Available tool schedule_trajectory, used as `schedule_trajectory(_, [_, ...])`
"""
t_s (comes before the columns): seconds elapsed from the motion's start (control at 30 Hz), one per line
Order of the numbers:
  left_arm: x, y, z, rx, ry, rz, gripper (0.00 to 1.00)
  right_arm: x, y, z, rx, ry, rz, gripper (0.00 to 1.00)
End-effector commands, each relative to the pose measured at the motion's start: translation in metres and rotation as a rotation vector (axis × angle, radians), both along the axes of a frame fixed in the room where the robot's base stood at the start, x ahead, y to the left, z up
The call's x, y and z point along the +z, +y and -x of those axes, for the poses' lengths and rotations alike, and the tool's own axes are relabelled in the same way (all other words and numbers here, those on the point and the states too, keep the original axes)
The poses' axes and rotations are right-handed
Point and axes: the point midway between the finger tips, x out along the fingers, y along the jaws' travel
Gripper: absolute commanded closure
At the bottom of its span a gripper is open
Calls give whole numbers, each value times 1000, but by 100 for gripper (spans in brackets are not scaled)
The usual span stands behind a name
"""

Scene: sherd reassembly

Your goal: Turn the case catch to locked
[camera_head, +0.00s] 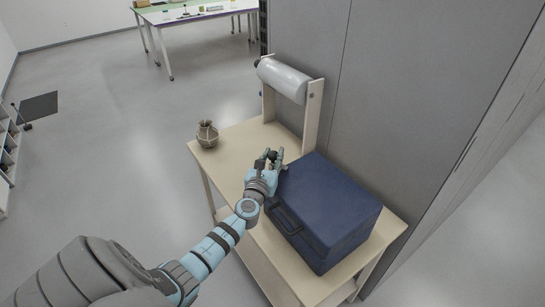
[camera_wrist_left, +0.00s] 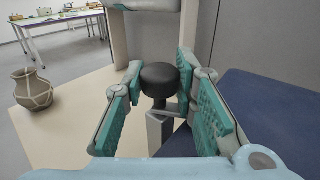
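The dark blue case (camera_head: 325,210) stands shut on the wooden table, its handle facing the front left. A round black knob (camera_wrist_left: 160,78) on a grey post (camera_wrist_left: 158,130) shows beside the case in the left wrist view; it looks like the catch. My left gripper (camera_head: 270,158) is at the case's far left corner. In the left wrist view its two teal-padded fingers (camera_wrist_left: 160,88) stand on either side of the knob, their tips meeting its edges. It looks shut on the knob. The catch's markings cannot be seen. My right gripper is in neither view.
A brown patterned pot (camera_head: 207,134) stands at the table's far left. A plastic roll on a wooden stand (camera_head: 313,108) rises behind the gripper. A grey wall (camera_head: 400,110) closes off the right side. The tabletop (camera_head: 225,155) between pot and gripper is clear.

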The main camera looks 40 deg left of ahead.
Motion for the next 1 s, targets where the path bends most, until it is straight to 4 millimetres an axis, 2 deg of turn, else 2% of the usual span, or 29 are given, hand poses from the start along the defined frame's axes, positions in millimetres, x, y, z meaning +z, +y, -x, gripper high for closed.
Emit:
schedule_trajectory(0.03, [0,0,0,0,0,0,87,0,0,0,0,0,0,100])
schedule_trajectory(0.1, [0,0,0,0,0,0,98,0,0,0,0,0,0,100])
schedule_trajectory(0.13, [0,0,0,0,0,0,100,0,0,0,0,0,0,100])
schedule_trajectory(0.27, [-3,2,0,-43,-1,-4,100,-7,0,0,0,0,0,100])
schedule_trajectory(0.5, [-9,3,0,-332,-6,-8,100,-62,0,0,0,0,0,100])
schedule_trajectory(0.6, [-7,3,0,-392,-2,-5,100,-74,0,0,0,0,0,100])
schedule_trajectory(0.93, [-1,1,1,-420,3,1,100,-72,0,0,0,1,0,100])
schedule_trajectory(0.97, [-1,1,1,-420,3,1,73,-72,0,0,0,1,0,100])
schedule_trajectory(1.0, [-1,1,1,-419,3,2,66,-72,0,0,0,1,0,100])
